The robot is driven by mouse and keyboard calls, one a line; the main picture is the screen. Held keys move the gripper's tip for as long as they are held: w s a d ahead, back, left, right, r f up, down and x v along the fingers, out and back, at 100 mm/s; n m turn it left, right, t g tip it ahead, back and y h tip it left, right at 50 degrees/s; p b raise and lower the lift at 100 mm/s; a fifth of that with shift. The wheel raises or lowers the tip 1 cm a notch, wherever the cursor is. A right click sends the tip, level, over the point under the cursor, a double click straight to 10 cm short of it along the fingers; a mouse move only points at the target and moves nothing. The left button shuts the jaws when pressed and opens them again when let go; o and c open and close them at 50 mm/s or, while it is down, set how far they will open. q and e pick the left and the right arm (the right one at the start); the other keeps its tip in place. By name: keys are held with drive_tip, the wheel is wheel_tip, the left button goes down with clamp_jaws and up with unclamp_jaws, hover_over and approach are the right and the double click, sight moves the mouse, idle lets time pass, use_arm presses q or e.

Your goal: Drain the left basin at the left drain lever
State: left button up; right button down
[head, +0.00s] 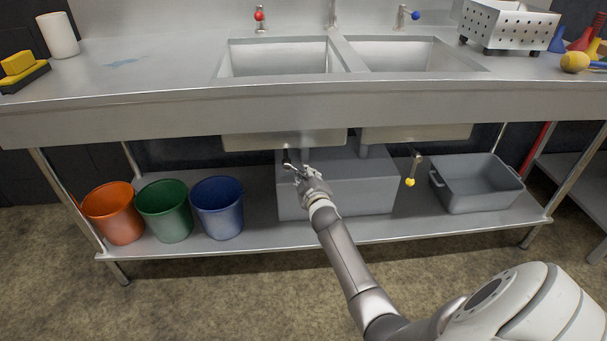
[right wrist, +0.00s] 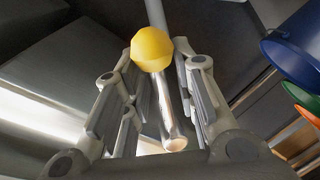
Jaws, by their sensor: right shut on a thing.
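The left basin (head: 280,60) is sunk into the steel counter; I cannot tell whether it holds liquid. My right gripper (head: 296,172) reaches under it, by the drain pipe. In the right wrist view, the left drain lever (right wrist: 168,105), a metal rod with a yellow knob (right wrist: 152,48), lies between the two fingers of the right gripper (right wrist: 160,75). The gripper is shut on it. In the head view the lever is mostly hidden by the gripper. My left gripper is not in view.
A grey box (head: 350,190) stands on the lower shelf behind my gripper. A second yellow-knobbed lever (head: 411,170) hangs under the right basin (head: 405,55). Orange (head: 113,212), green (head: 163,210) and blue (head: 217,208) buckets stand left, a grey tub (head: 475,190) right.

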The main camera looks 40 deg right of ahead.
drive_tip(key=shift+s+d+r+n, duration=0.1)
drive_tip(key=shift+r+n, duration=0.15)
drive_tip(key=shift+n, duration=0.05)
drive_tip(key=shift+s+d+r+n+p, duration=0.2)
drive_tip(key=shift+d+r+n+p, duration=0.15)
drive_tip(key=shift+r+n+p, duration=0.55)
drive_tip(key=shift+n+g+h+p, duration=0.3)
drive_tip(key=shift+n+p, duration=0.05)
drive_tip(key=shift+n, duration=0.05)
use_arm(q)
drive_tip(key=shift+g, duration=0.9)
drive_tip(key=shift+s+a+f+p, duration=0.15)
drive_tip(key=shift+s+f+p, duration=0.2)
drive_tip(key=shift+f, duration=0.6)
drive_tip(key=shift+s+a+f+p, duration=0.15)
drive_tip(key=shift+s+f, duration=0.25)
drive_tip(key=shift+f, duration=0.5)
use_arm(e)
drive_tip(key=shift+s+d+r+n, duration=0.1)
drive_tip(key=shift+d+r+n, duration=0.1)
drive_tip(key=shift+r+n, duration=0.45)
drive_tip(key=shift+f, duration=0.15)
drive_tip(key=c, duration=1.2)
unclamp_jaws()
drive_tip(key=shift+o, duration=0.2)
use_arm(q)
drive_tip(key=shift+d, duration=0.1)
